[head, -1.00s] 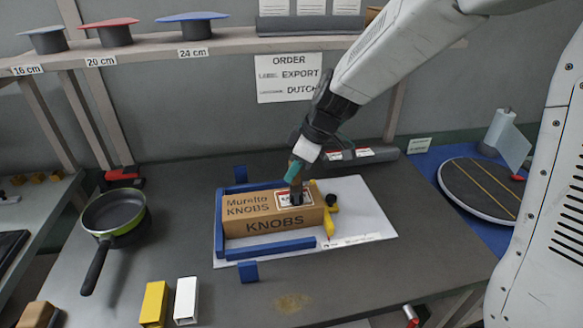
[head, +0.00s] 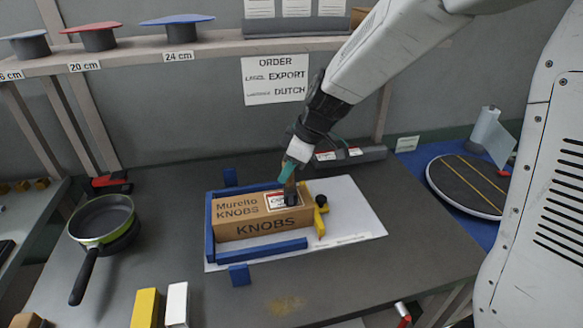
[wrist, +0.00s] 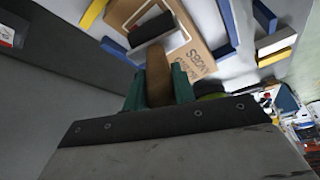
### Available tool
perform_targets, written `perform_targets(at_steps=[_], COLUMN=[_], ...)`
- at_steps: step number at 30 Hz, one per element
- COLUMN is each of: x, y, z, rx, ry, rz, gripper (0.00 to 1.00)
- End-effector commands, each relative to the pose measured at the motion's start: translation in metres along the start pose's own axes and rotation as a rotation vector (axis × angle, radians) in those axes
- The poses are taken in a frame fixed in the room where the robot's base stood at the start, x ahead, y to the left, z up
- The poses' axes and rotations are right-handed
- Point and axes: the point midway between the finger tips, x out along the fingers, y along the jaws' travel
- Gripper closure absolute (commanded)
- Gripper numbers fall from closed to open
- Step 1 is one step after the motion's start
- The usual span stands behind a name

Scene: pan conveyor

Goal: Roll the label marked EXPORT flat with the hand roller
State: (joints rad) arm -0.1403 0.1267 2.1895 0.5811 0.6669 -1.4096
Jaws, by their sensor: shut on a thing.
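My gripper (head: 290,172) with teal fingers is shut on the wooden handle of the hand roller (head: 291,197). The dark roller is down at the right part of a white, red-edged label (head: 275,202) on top of the brown KNOBS box (head: 230,213). The roller hides part of the label, and its wording is too small to read surely. In the wrist view, the teal fingers (wrist: 160,88) grip the handle, and the black roller (wrist: 151,30) lies across the label (wrist: 176,42). Whether the label's edges lie flat I cannot tell.
Blue rails (head: 270,251) border the box, and a yellow clamp (head: 319,218) with a black knob stands at its right. A pan (head: 102,218) lies at left. Yellow and white blocks stand in front. A wall card (head: 275,80) reads EXPORT and DUTCH.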

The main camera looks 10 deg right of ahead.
Motion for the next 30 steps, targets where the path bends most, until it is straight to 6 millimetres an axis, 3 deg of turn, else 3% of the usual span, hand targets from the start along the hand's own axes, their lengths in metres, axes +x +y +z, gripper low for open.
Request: perform_targets(at_steps=[30], x=[0.013], y=[-0.015], z=[-0.027], rx=[-0.002], ry=[0.000], rz=[-0.001], gripper=[1.00])
